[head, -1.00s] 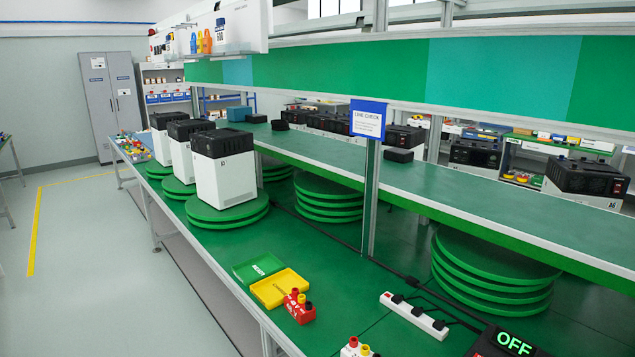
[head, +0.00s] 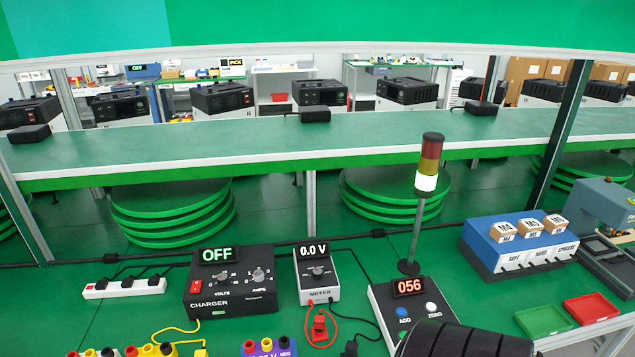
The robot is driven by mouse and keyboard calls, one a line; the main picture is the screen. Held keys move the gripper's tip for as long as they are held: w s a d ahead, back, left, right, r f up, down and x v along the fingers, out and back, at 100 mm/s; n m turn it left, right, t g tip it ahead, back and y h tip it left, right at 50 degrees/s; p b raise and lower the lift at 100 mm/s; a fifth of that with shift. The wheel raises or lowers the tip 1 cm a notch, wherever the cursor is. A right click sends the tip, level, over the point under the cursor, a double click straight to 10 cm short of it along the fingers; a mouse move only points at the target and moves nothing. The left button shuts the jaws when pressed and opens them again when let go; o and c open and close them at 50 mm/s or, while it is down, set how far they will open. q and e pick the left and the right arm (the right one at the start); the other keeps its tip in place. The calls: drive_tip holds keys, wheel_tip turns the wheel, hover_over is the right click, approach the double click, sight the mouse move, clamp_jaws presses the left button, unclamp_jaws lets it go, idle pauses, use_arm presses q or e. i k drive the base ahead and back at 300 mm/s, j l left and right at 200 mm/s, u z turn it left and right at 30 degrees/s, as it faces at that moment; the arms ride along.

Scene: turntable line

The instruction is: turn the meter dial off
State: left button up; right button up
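The meter (head: 318,289) is a small white-and-grey box with a dark face, standing on the green bench just left of centre in the head view. Its display (head: 313,249) is lit and reads 0.0 V. The round dial (head: 318,271) sits below the display; its pointer is too small to read. Red and black leads come from the meter's front, with a red plug or clip (head: 319,326) lying before it.
The charger (head: 231,297), its display reading OFF, stands left of the meter. Right of it are a counter box (head: 407,289) reading 056 and a signal tower (head: 428,180) with its white segment lit. A raised green shelf (head: 240,152) runs behind. Terminal blocks line the front.

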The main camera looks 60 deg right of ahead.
sight(316, 274)
drive_tip(key=z, duration=1.75)
